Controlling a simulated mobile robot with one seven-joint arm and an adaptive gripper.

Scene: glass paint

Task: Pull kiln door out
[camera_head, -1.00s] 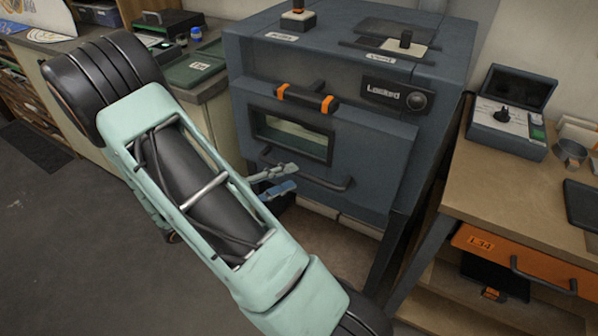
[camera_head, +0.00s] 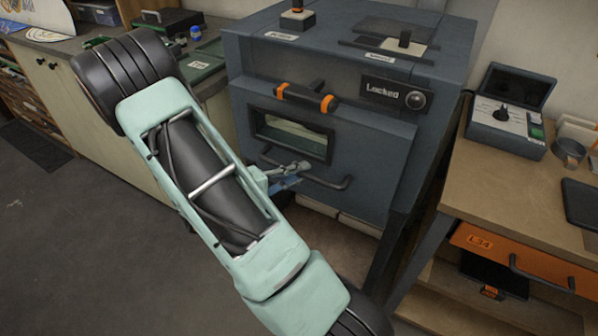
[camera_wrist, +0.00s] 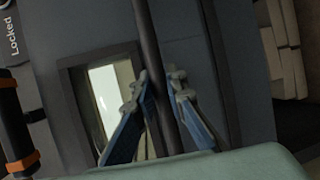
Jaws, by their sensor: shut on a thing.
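My gripper (camera_head: 297,175) is at the left part of this bar. In the wrist view my gripper (camera_wrist: 160,85) has its two blue-padded fingers on either side of the handle bar (camera_wrist: 147,30), shut on it. A "Locked" label (camera_head: 383,91) with a round knob is at the door's upper right. My forearm hides the lower left of the kiln.
A second handle with orange bands (camera_head: 307,97) is above the window. A wooden workbench (camera_head: 490,196) with an orange drawer (camera_head: 515,261) stands close at the right. A counter (camera_head: 60,70) runs along the left. Open floor (camera_head: 60,245) lies at the lower left.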

